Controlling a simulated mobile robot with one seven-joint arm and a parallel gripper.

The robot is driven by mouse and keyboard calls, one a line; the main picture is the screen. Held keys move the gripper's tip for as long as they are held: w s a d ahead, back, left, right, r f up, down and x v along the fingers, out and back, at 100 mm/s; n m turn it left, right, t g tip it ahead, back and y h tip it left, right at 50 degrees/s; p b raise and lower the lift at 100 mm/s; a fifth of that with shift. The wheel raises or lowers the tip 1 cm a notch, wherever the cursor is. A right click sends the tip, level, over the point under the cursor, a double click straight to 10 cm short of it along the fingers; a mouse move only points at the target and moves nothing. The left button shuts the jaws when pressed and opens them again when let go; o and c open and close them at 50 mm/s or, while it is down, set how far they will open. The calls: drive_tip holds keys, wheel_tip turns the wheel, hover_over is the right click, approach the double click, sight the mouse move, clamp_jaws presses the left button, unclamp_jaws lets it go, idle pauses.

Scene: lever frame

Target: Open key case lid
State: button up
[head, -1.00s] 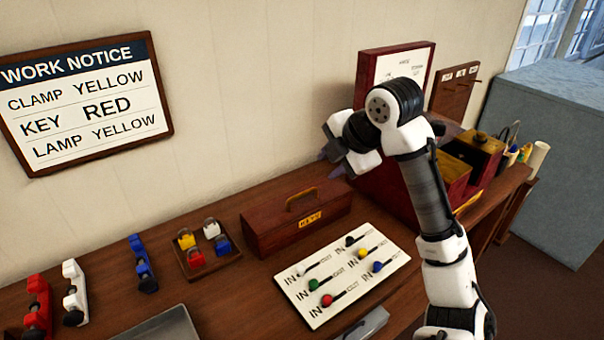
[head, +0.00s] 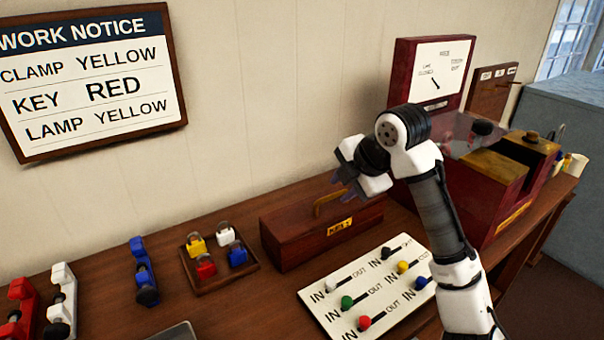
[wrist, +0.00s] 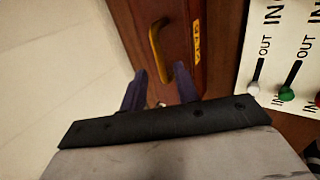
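The key case (head: 292,240) is a long dark red-brown wooden box on the bench, with a yellow "KEYS" label (head: 340,227) on its front. Its lid looks shut. A brass handle (head: 319,206) arches from the top; the right part is hidden behind my gripper. My gripper (head: 341,187) is above the case's right half, by the handle.
A white board (head: 345,318) with coloured IN/OUT levers lies in front of the case. A tray of coloured padlocks (head: 214,283) sits to its left. A red cabinet (head: 428,70) stands at the right. The wall is close behind.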

sight(332, 195)
drive_tip(key=shift+b+x, duration=1.7)
drive_tip(key=shift+x, duration=1.45)
drive_tip(key=shift+r+p, duration=0.45)
drive_tip(key=shift+p, duration=0.1)
drive_tip(key=shift+a+f+b, duration=0.15)
drive_tip(key=shift+f+b, duration=0.15)
drive_tip(key=shift+f, duration=0.15)
drive_tip(key=shift+f, duration=0.2)
drive_tip(key=shift+c, duration=0.4)
drive_tip(key=shift+w+f, duration=0.1)
drive_tip(key=shift+w, duration=0.05)
clamp_jaws()
drive_tip(key=shift+a, duration=0.1)
